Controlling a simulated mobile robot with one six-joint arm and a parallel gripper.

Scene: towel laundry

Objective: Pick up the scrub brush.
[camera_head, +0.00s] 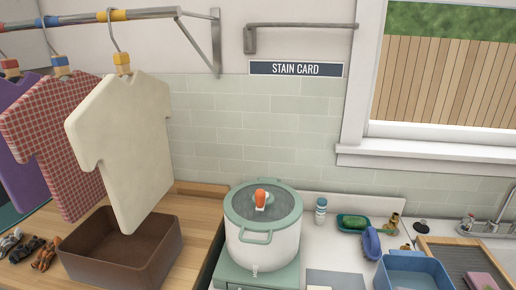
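A blue-violet object with a curved top, which looks like the scrub brush (371,243), is on the white counter right of the pot. It sits just in front of a teal dish (341,217) holding a green lump, and left of the blue basin. Its bristles cannot be made out at this size. My gripper is not in view, and nothing is seen touching the brush.
A lidded pot (262,243) stands on a green base left of the brush. A small bottle (320,211), brass-coloured pieces (393,224) and a blue basin (414,273) crowd the counter. A brown bin (150,262) and hanging shirts (125,135) are at left.

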